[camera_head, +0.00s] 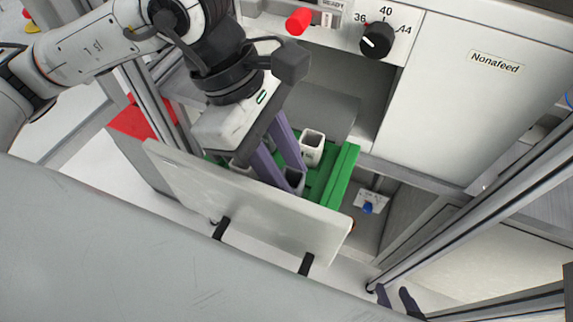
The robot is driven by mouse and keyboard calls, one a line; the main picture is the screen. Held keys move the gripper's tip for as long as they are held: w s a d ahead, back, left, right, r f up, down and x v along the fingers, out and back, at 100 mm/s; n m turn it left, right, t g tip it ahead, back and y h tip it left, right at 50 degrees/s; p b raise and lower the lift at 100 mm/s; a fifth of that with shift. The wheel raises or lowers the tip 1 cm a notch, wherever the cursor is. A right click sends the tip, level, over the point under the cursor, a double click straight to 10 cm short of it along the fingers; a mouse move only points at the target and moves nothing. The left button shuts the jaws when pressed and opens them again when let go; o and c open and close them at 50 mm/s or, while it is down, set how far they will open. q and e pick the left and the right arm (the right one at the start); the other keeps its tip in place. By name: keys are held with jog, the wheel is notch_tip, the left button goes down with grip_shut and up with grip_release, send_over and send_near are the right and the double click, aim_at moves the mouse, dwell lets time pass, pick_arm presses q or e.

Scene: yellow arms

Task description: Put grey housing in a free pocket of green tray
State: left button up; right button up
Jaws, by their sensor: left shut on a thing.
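The green tray (343,178) lies behind a pale upright panel, which hides its front part. My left gripper (293,178) reaches down into the tray with its purple fingers. It is shut on a grey housing (295,181), a small open-topped box, low at the tray. I cannot tell whether this housing touches the tray floor. A paler housing (312,146) stands upright in the tray just behind it. Another grey housing (240,164) shows partly to the left, behind the fingers. My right gripper (397,299) shows only its fingertips at the lower right, apart with nothing between them.
The pale panel (250,205) stands close in front of the tray. A machine front with a black dial (377,40) and red knob (299,21) rises behind. A red box (139,121) is at the left. A small blue-knobbed part (368,207) sits right of the tray.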

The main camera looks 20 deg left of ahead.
pick_arm(q)
jog(key=shift+f+b, duration=0.2)
jog(key=shift+b, duration=0.1)
jog(key=o, duration=1)
jog(key=shift+r, duration=0.1)
jog(key=shift+r+p, duration=0.2)
jog(key=shift+p, duration=0.15)
jog(key=v, duration=1.2)
